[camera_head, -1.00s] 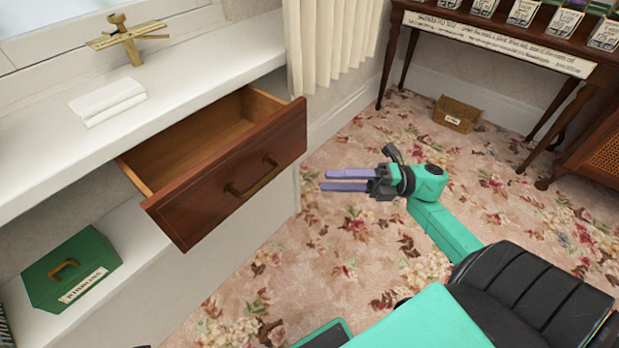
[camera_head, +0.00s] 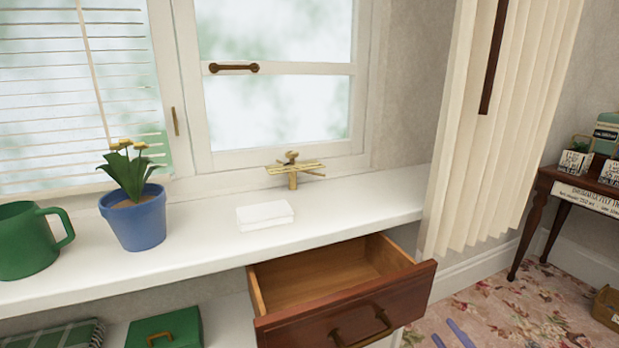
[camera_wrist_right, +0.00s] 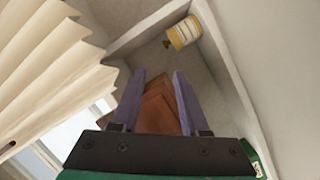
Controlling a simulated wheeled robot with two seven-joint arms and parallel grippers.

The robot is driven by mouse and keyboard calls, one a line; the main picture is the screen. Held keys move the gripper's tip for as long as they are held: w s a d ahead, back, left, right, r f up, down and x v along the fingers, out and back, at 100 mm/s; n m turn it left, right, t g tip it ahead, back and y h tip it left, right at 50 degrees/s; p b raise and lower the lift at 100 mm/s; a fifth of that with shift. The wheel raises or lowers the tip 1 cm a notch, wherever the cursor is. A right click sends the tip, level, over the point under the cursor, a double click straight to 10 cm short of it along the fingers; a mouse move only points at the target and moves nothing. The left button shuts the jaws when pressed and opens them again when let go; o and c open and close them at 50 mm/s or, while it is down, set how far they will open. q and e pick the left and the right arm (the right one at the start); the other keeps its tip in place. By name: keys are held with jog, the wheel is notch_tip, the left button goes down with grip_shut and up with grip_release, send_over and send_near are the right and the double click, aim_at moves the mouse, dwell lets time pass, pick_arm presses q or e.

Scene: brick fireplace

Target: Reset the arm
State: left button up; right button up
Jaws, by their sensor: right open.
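My right gripper (camera_head: 448,334) shows only as two purple fingertips at the bottom edge of the head view, over the carpet to the right of the drawer. In the right wrist view its two purple fingers (camera_wrist_right: 157,105) stand apart with nothing between them. The brown drawer front (camera_wrist_right: 160,112) shows beyond them. The wooden drawer (camera_head: 345,315) under the white sill is pulled open and looks empty inside. My left gripper is in neither view.
The white sill (camera_head: 345,222) holds a green mug (camera_head: 25,243), a blue flower pot (camera_head: 136,218), folded white cloth (camera_head: 265,215) and a brass stand (camera_head: 293,172). A green box (camera_head: 165,328) sits below. A pleated curtain (camera_head: 500,130) hangs right of the drawer. A side table (camera_head: 545,190) stands at right.

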jog(key=s+a+f+m+g+h, duration=0.2)
jog(key=s+f+m+g+h, duration=0.1)
jog(key=s+f+m+g, duration=0.65)
jog(key=s+a+f+g+y+p, duration=0.2)
jog(key=s+a+f+g+p, duration=0.45)
jog(key=s+f+p, duration=0.35)
pick_arm(q)
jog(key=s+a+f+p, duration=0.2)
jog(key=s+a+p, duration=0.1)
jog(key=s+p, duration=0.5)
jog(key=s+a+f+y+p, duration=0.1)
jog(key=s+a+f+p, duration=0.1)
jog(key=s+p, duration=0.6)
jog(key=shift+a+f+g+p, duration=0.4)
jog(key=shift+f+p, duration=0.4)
jog(key=shift+p, duration=0.45)
pick_arm(e)
jog(key=s+d, duration=0.2)
jog(key=s, duration=0.6)
jog(key=s+d+h, duration=0.1)
jog(key=s+d, duration=0.2)
jog(key=s, duration=0.6)
jog(key=shift+s+f, duration=0.15)
jog(key=shift+f, duration=0.15)
